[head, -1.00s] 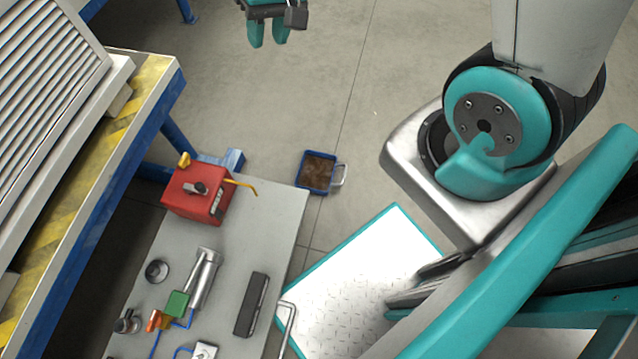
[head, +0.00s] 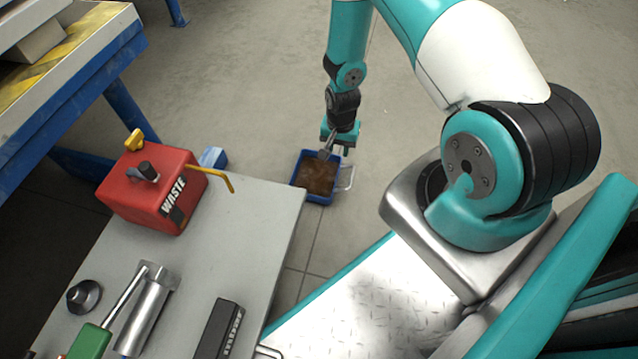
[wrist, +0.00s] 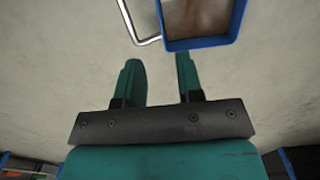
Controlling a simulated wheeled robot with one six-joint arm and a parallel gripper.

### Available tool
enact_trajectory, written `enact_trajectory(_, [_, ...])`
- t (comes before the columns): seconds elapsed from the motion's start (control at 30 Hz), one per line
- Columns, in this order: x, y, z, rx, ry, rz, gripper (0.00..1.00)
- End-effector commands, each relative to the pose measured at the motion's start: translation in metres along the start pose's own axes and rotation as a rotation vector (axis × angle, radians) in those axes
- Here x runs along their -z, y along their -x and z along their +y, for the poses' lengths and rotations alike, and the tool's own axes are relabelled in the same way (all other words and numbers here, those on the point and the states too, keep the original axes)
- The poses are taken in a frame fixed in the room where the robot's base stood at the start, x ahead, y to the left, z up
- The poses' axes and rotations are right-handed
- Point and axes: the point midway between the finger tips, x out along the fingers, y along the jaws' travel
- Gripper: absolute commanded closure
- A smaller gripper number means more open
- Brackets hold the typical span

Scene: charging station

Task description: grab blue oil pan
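The blue oil pan (head: 318,196) sits on the floor beyond the workbench's right corner, with dark brown contents and a pale wire handle (head: 348,177) on its right side. In the wrist view the pan (wrist: 205,42) is cut off by the top edge, with its handle (wrist: 142,38) on the left. My gripper (wrist: 160,72) is open and empty there, its two teal fingers apart just below the pan and handle in the picture. In the head view my gripper (head: 330,148) points down at the pan's far edge; whether it touches is unclear.
A grey workbench (head: 262,215) stands left of the pan, carrying a red waste can (head: 155,190) with a yellow spout and several tools. A blue-legged yellow-edged structure (head: 125,95) is at upper left. The floor around the pan's right side is clear.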

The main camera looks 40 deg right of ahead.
Motion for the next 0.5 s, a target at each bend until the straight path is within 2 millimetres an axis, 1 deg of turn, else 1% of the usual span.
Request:
enact_trajectory(0.03, [-0.001,-0.018,0.000,-0.001,0.000,-0.001,0.66])
enact_trajectory(0.2, [-0.001,-0.059,0.000,-0.001,0.002,-0.001,0.66])
enact_trajectory(0.3, [-0.001,-0.080,0.000,0.000,0.002,-0.001,0.66])
enact_trajectory(0.4, [-0.001,-0.095,0.000,0.000,0.003,-0.001,0.66])
enact_trajectory(0.5, [-0.001,-0.103,0.000,0.000,0.003,-0.001,0.66])
